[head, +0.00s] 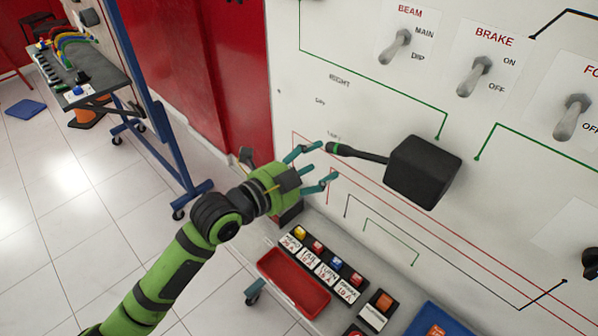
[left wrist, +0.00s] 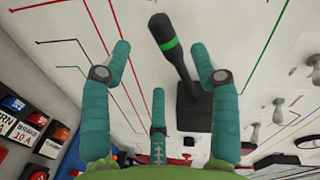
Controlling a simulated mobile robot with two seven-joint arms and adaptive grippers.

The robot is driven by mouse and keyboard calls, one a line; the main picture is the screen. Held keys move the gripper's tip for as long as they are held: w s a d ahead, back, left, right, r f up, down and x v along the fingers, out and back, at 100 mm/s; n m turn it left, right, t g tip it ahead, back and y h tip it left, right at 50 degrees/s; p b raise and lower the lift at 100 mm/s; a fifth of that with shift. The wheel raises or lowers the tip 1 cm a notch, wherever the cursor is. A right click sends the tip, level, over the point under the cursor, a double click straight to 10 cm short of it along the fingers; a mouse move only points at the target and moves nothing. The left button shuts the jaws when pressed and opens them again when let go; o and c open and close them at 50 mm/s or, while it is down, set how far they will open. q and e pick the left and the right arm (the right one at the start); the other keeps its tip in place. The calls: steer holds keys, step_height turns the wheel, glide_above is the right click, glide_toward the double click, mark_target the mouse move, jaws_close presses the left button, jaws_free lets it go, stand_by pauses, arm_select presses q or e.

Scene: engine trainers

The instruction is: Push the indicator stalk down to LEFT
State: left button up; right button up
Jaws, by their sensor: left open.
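The indicator stalk (head: 358,153) is a black lever with a green ring near its rounded tip. It sticks out leftward and slightly up from a black box (head: 422,172) on the white panel. Faint RIGHT (head: 340,80) and OFF (head: 320,101) labels stand above it, and a third, hard-to-read label (head: 333,135) is close to the tip. My left gripper (head: 323,162) is open and empty just left of the tip. In the left wrist view the stalk (left wrist: 172,50) appears between the spread fingers; contact cannot be told. My right gripper is out of view.
BEAM (head: 402,42) and BRAKE (head: 480,72) toggle switches are above right. Below are a red tray (head: 294,283), labelled fuse blocks (head: 325,262) and a blue tray (head: 440,318). A wheeled bench (head: 85,75) stands far left over open tiled floor.

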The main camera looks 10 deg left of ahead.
arm_select(q)
steer(key=v, duration=0.5)
steer(key=shift+s, duration=0.1)
steer(key=s+a+f+n+g+y, duration=0.25)
steer(key=s+f+n, duration=0.2)
steer(key=f, duration=0.25)
steer(key=s+a+f+n+g+y, duration=0.1)
steer(key=s+a+f+n+y, duration=0.15)
steer(key=f+n, duration=0.4)
steer(key=s+a+f+n+g+y, duration=0.3)
steer(key=s+a+f+n, duration=0.15)
steer(key=s, duration=0.35)
steer(key=s+a+f+n+g+y, duration=0.25)
steer(key=s+f+n, duration=0.2)
steer(key=s, duration=0.35)
step_height(320, 180, down, 25)
steer(key=s+g, duration=0.2)
steer(key=s+a+f, duration=0.3)
steer(key=s+f, duration=0.9)
steer(key=s, duration=0.3)
steer(key=shift+m+g, duration=0.4)
